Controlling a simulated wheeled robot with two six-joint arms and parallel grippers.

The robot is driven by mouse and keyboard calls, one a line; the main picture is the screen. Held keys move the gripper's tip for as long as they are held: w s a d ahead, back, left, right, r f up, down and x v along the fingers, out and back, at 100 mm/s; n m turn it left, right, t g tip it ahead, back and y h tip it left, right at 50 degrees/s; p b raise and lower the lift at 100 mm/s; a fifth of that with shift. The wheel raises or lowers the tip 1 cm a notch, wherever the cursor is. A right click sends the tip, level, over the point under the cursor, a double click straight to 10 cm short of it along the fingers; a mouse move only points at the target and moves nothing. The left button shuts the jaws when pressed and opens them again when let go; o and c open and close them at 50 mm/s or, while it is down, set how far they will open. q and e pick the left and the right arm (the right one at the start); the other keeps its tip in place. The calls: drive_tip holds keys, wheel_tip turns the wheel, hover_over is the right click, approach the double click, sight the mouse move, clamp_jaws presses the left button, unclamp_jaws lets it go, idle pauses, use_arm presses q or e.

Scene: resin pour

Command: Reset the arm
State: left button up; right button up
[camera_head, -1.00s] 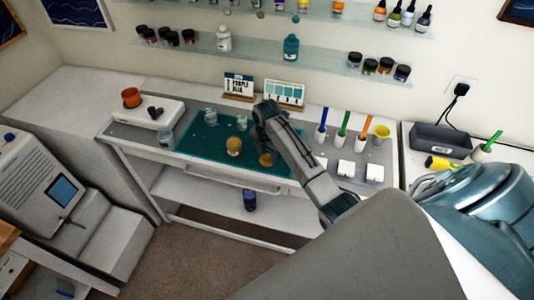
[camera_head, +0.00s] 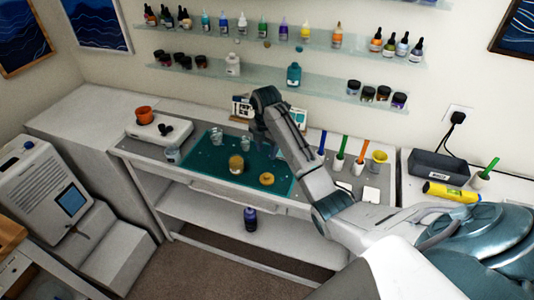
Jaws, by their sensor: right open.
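My right arm reaches in from the lower right. Its gripper (camera_head: 262,132) is raised above the back of the teal mat (camera_head: 215,171), in front of the small cards, and is open with nothing seen between its fingers. An amber-filled cup (camera_head: 236,164) and a round amber piece (camera_head: 267,179) rest on the mat, below and apart from the gripper. Two clear cups, one of them here (camera_head: 216,136), stand farther back on the mat. My left gripper does not show.
A scale (camera_head: 160,131) with an orange cup (camera_head: 145,115) stands at the left of the worktable. Cups with coloured sticks and a yellow cup (camera_head: 377,161) stand at the right. A dark bin (camera_head: 440,166) and a yellow bottle (camera_head: 450,192) lie farther right. Shelves of bottles hang above.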

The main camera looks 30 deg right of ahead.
drive_tip(key=s+a+f+m+t+h, duration=0.1)
drive_tip(key=s+a+f+m, duration=0.35)
drive_tip(key=s, duration=0.55)
drive_tip(key=s+a+f+m+t, duration=0.1)
drive_tip(key=s+a+f+m, duration=0.2)
drive_tip(key=s+f+m, duration=0.45)
drive_tip(key=s+a+r+m+t, duration=0.15)
drive_tip(key=s+r+m, duration=0.25)
drive_tip(key=s, duration=0.6)
drive_tip(key=s+a+r+m, duration=0.3)
drive_tip(key=s+m, duration=0.1)
drive_tip(key=s, duration=0.6)
drive_tip(key=d+f+g+b, duration=0.15)
drive_tip(key=f+b, duration=0.25)
drive_tip(key=f, duration=1.6)
drive_tip(key=d+f+b, duration=0.2)
drive_tip(key=f+b, duration=0.2)
drive_tip(key=f, duration=1.5)
use_arm(q)
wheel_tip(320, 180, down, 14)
drive_tip(key=b, duration=0.6)
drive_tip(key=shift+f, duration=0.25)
use_arm(e)
drive_tip(key=s+f, duration=0.9)
drive_tip(key=f, duration=0.3)
drive_tip(key=s+f, duration=1)
drive_tip(key=f, duration=0.3)
drive_tip(key=shift+d+m+g, duration=0.3)
drive_tip(key=shift+d+g, duration=0.05)
drive_tip(key=shift+g, duration=0.05)
